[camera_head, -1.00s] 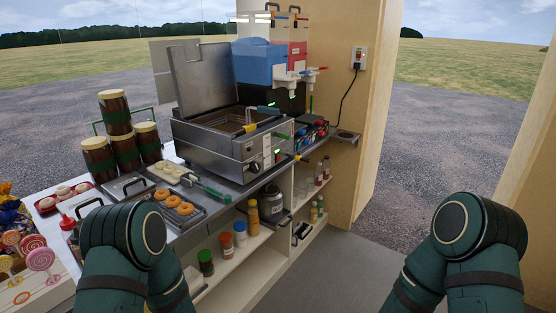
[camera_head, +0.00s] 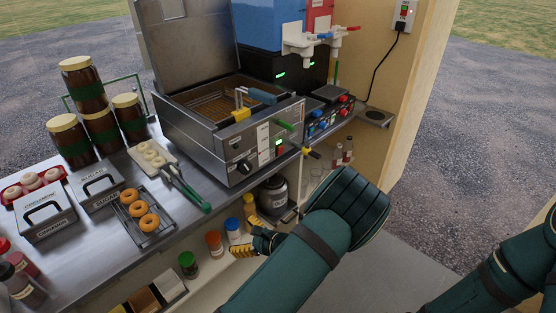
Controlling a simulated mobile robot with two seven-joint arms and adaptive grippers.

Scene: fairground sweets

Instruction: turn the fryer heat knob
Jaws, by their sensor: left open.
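The steel fryer (camera_head: 206,143) stands on the counter with its lid raised and a basket inside. Its dark round heat knob (camera_head: 244,166) is on the front panel, left of a small label and a lit red-green switch (camera_head: 279,145). My left gripper (camera_head: 247,231) is open, with yellow fingertips. It appears below the knob in the picture, in front of the lower shelf, apart from the knob and empty. My left forearm hides part of the shelf. My right arm enters at the lower right; its gripper is out of frame.
A rack with doughnuts (camera_head: 146,220) and green-handled tongs (camera_head: 190,193) lie left of the fryer. Bottles stand on the shelf below.

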